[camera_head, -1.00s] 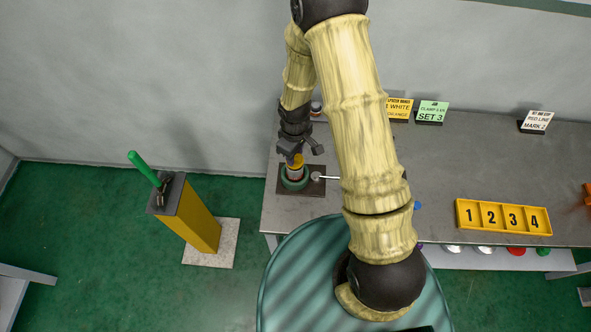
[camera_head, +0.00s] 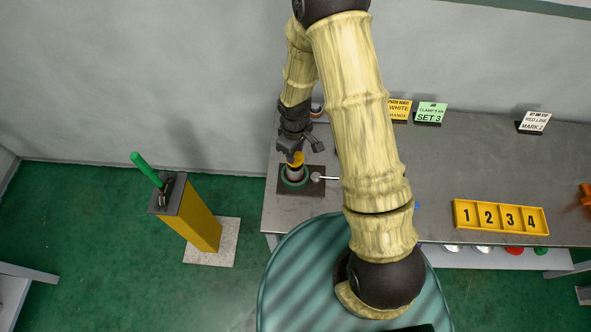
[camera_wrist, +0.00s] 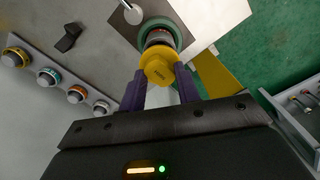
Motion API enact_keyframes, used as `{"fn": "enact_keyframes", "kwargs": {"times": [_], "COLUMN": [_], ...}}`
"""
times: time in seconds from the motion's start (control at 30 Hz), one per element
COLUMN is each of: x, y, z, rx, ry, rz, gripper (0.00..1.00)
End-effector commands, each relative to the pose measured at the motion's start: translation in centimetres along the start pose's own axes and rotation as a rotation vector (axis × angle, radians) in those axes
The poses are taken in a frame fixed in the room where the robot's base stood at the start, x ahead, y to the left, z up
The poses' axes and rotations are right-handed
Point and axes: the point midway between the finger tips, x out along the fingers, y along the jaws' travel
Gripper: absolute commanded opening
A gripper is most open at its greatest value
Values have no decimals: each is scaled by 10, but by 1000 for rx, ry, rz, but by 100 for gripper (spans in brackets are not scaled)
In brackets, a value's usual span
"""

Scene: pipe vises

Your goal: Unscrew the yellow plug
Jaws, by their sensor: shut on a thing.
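The yellow plug (camera_wrist: 157,66) is between the two fingers of my gripper (camera_wrist: 160,85) in the wrist view. My gripper is shut on it. In the head view the plug (camera_head: 295,159) shows as a small yellow piece under my gripper (camera_head: 297,154). Below the plug is a grey pipe end (camera_head: 295,173) standing upright in a green ring-shaped vise (camera_wrist: 176,29) on a dark plate (camera_head: 314,186). I cannot tell whether the plug still touches the pipe. A small handle with a round silver knob (camera_head: 316,176) sticks out from the vise.
A yellow tray numbered 1 to 4 (camera_head: 500,229) lies on the grey bench (camera_head: 460,170) to the right. Label cards (camera_head: 430,113) stand at the back. A yellow post (camera_head: 195,220) with a green-handled tool (camera_head: 147,168) stands left of the bench. Several capped round pieces (camera_wrist: 47,77) show in the wrist view.

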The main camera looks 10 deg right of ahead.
Motion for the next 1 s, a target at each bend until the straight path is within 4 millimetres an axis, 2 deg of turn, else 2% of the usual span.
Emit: {"fn": "enact_keyframes", "kwargs": {"times": [0.43, 1.0], "x": [-20, -15], "y": [0, 4], "z": [0, 1], "rx": [0, 33], "ry": [1, 0], "rz": [0, 0], "gripper": [1, 1]}}
